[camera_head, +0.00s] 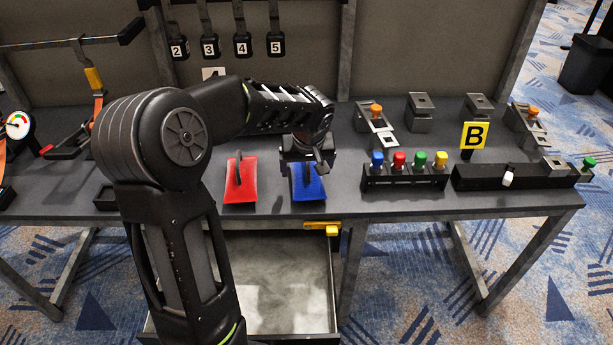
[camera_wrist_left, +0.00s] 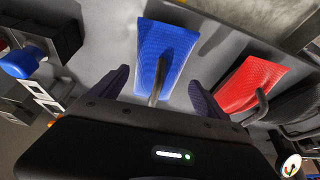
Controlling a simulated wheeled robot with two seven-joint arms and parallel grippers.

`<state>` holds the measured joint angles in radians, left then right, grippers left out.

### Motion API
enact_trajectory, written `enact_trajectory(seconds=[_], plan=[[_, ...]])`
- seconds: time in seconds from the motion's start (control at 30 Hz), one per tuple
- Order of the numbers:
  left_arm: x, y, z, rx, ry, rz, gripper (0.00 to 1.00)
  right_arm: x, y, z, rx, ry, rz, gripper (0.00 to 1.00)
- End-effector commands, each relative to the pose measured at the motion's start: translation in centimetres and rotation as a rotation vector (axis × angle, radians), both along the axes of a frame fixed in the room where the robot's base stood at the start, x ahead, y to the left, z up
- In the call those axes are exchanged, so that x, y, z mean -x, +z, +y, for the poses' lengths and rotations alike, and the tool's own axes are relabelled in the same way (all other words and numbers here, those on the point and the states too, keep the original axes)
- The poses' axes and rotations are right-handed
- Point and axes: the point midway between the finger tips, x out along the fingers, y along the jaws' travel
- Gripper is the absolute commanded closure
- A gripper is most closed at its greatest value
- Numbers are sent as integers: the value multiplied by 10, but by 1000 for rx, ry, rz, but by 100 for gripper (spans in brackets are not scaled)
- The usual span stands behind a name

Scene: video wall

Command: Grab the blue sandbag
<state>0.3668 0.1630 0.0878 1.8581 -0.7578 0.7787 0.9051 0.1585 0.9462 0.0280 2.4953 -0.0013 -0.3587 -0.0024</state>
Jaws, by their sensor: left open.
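The blue sandbag (camera_head: 308,186) lies on the grey table near its front edge, right of the red sandbag (camera_head: 241,184). In the left wrist view the blue sandbag (camera_wrist_left: 165,50) lies ahead with its dark handle standing up toward me. My left gripper (camera_head: 308,163) is over the blue sandbag's handle end and hides that end in the head view. In the left wrist view the left gripper's fingers (camera_wrist_left: 156,92) are open, one on each side of the handle, with gaps to it. I cannot tell their exact height. My right gripper is not in view.
Right of the sandbag stands a black rack (camera_head: 404,180) with several coloured knobs. A yellow B sign (camera_head: 474,135) and a black bar are farther right. An open drawer (camera_head: 285,275) is below the table edge. Numbered tags hang from the back panel.

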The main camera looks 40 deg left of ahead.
Motion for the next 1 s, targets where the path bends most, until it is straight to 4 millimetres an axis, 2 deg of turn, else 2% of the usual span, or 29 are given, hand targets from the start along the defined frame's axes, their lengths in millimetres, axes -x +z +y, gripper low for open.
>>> enact_trajectory(seconds=[0.23,0.6,1.0], plan=[[-1,-4,1,1,1,2,15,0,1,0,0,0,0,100],[-17,-46,11,1,0,1,15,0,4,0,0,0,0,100],[-18,-47,12,0,0,0,15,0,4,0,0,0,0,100]])
